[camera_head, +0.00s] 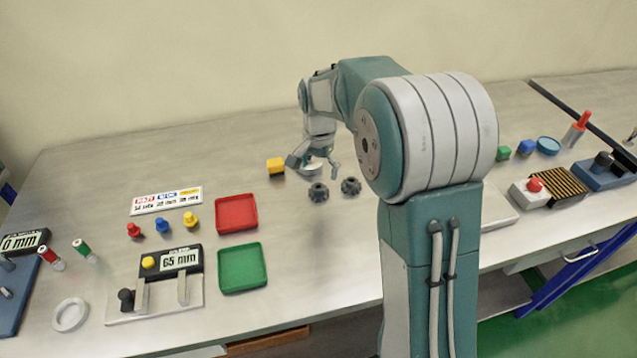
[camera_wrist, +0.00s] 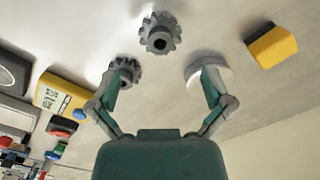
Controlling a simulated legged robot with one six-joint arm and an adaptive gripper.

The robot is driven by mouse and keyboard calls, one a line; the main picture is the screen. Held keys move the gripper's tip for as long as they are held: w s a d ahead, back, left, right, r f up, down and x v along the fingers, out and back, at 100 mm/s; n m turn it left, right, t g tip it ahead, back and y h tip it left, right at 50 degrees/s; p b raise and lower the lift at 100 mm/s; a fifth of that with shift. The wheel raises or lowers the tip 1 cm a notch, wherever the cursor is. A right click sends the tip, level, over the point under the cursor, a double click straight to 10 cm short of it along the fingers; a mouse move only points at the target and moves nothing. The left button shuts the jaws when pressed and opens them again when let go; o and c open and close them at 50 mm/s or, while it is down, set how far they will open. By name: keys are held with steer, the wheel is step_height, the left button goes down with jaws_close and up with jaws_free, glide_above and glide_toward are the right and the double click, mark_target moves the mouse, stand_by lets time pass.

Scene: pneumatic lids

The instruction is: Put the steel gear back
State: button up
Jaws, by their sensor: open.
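Two dark grey toothed gears lie on the bench. The left gear (camera_head: 318,192) and the right gear (camera_head: 351,186) sit close together in front of my gripper in the head view. I cannot tell which is steel. The wrist view shows one gear at top centre (camera_wrist: 160,33) and another beside the left finger (camera_wrist: 127,68). A pale round disc (camera_wrist: 212,73) lies behind the right finger there; it shows between my fingers in the head view. My gripper (camera_head: 314,167) is open and empty low over the bench; its spread fingers also show in the wrist view (camera_wrist: 161,85).
A yellow block (camera_head: 276,167) stands just left of my gripper. A red tray (camera_head: 237,213), a green tray (camera_head: 243,268), coloured pegs and a 65 mm fixture (camera_head: 155,285) are further left. Blocks and a red-button box (camera_head: 535,190) are at the right. The back of the bench is clear.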

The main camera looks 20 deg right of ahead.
mark_target(319, 187)
step_height(319, 187, up, 6)
steer(key=s+r+n+t, duration=0.35)
steer(key=s+r, duration=0.35)
steer(key=s, duration=0.6)
steer(key=s+f+n+t, duration=0.1)
steer(key=s+n, duration=0.4)
steer(key=s, duration=0.9)
steer(key=shift+s+f+t, duration=0.2)
steer(key=shift+s+t, duration=0.15)
steer(key=shift+t, duration=0.2)
